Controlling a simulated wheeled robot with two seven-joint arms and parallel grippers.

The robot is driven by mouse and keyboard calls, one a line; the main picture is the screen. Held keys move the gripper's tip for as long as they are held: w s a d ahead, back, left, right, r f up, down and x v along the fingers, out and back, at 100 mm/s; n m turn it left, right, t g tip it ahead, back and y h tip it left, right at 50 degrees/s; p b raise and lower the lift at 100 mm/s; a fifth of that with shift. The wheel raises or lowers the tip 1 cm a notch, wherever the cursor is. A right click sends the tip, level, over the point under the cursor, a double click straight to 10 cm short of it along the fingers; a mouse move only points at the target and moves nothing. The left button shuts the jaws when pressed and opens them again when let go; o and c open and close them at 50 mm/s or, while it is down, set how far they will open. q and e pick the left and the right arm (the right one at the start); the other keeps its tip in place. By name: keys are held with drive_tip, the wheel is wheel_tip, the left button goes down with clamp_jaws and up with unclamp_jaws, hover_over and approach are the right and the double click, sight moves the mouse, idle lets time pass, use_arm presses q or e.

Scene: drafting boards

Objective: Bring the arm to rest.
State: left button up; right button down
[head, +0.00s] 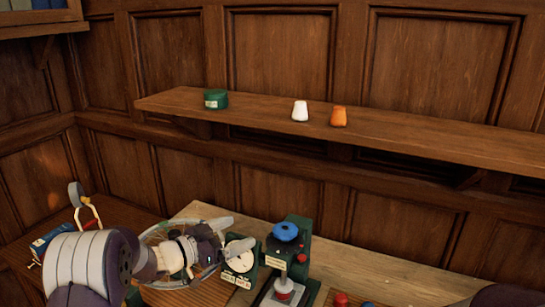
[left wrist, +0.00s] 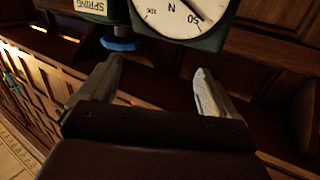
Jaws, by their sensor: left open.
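My left gripper (head: 226,232) reaches in from the left in the head view, above the workbench (head: 375,280) and just left of a dial gauge (head: 240,246). In the left wrist view my left gripper (left wrist: 158,88) has its two fingers spread, with nothing between them. The gauge's white dial (left wrist: 182,12), marked N, is at the top of that view, beyond the fingers. My right gripper does not show.
A green press with a blue knob (head: 286,232) stands right of the gauge. A wall shelf (head: 430,134) holds a green tin (head: 215,99), a white piece (head: 300,111) and an orange piece (head: 338,117). A blue box (head: 50,240) lies at left.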

use_arm(q)
drive_tip(key=s+a+f+n+g+y, duration=0.2)
drive_tip(key=s+a+f+n+y, duration=0.55)
drive_tip(key=y, duration=0.45)
drive_tip(key=s+d+f+n+g, duration=0.1)
drive_tip(key=s+g, duration=0.3)
drive_tip(key=s, duration=0.7)
drive_tip(key=s+d+f+n+g, duration=0.1)
drive_tip(key=s+f+g, duration=0.1)
drive_tip(key=s, duration=0.9)
drive_tip(key=shift+s+f+g+y, duration=0.3)
drive_tip(key=shift+f+g+y, duration=0.1)
drive_tip(key=shift+g, duration=0.5)
drive_tip(key=shift+a+r+n, duration=0.1)
drive_tip(key=shift+n, duration=0.15)
